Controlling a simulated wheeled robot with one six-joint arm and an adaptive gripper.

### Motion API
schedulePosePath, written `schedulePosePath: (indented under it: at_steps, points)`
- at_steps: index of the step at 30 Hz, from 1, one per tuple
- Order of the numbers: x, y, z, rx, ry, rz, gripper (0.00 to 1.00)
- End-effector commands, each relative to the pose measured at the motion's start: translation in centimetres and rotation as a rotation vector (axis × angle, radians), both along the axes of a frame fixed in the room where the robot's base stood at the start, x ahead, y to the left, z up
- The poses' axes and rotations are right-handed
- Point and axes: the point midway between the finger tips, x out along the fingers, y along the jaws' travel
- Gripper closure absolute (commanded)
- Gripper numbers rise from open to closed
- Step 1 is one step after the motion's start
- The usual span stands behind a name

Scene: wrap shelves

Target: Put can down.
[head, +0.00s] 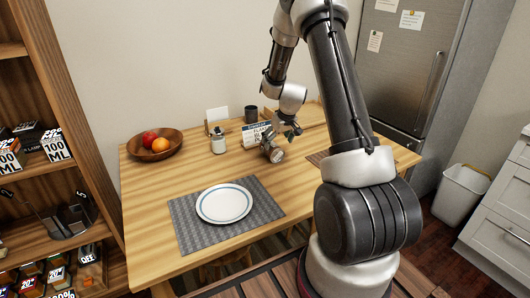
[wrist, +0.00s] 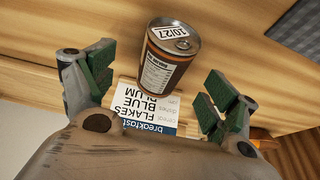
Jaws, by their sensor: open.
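The can (wrist: 168,62) has a dark label with an orange-brown edge and a silver lid marked 10/27. In the wrist view it sits between and beyond the fingers of my gripper (wrist: 160,80), which stand wide apart with green pads. I cannot tell whether the can rests fully on the table.
The breakfast card (wrist: 148,105) is close by the can. A plate (head: 224,204) lies on a grey mat (head: 188,228) in front. Bare table separates mat and can.

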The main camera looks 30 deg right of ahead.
Motion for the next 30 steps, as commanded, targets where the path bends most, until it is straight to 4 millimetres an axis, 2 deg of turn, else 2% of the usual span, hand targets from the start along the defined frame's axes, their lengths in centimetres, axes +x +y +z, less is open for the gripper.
schedulePosePath:
  at_steps: [15, 23, 24, 26, 30]
  points:
    - [2.4, 0.8, -6.5, 0.001, 0.005, 0.004, 0.13]
    - [2.6, 0.8, -6.8, 0.002, 0.003, 0.004, 0.13]
    - [2.6, 0.8, -6.8, 0.001, 0.004, 0.004, 0.15]
    - [2.6, 0.8, -6.8, 0.001, 0.004, 0.004, 0.26]
    - [2.6, 0.8, -6.8, 0.001, 0.004, 0.004, 0.51]
